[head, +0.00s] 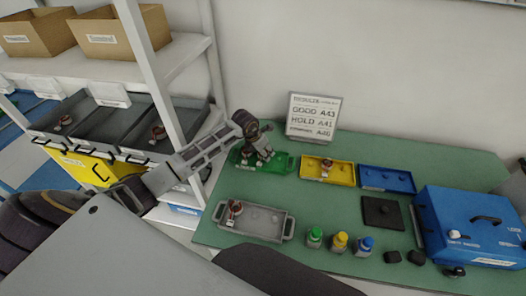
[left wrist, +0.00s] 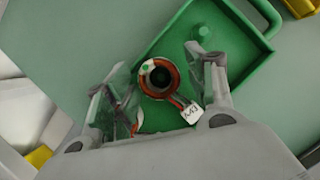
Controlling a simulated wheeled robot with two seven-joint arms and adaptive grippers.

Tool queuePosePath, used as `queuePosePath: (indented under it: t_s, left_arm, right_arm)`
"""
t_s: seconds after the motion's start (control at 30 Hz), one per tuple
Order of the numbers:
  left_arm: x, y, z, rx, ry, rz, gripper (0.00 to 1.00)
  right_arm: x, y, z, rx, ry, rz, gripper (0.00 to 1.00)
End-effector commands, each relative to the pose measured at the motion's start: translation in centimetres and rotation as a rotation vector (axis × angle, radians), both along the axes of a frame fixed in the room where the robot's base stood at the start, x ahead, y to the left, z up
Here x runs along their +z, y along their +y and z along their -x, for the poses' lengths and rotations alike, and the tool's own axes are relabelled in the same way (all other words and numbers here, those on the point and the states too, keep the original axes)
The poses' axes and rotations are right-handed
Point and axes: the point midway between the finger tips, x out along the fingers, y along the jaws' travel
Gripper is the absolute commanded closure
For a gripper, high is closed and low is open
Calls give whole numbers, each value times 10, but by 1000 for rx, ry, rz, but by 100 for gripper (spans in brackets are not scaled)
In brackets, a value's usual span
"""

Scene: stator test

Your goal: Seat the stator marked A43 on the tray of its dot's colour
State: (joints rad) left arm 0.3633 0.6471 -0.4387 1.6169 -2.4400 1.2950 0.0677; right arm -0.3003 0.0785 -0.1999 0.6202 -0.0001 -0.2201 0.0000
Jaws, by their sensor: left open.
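A stator (left wrist: 158,79) with copper windings and a green dot on its rim stands in the green tray (left wrist: 232,47), seen from above in the left wrist view. Its white tag (left wrist: 191,113) hangs on a lead and appears to read A43. My left gripper (left wrist: 155,68) is open, with one finger on each side of the stator, apart from it as far as I can see. In the head view my left gripper (head: 262,155) is low over the green tray (head: 281,172) and mostly hides the stator. A bare green peg (left wrist: 203,33) shows in the tray. My right gripper is out of view.
A yellow tray (head: 343,181) holding a stator and an empty blue tray (head: 400,189) stand to the right. A grey tray (head: 262,231) with one stator is in front. A results sign (head: 313,114) stands behind. A blue box (head: 460,207), bottles and a shelf flank the work area.

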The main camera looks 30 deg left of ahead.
Motion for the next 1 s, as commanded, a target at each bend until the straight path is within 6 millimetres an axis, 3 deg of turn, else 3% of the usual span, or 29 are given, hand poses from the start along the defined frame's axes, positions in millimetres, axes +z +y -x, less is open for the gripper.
queuePosePath:
  t_s: [1.0]
  left_arm:
    - [28,0,0,-1,1,-2,44]
  right_arm:
    - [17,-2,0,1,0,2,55]
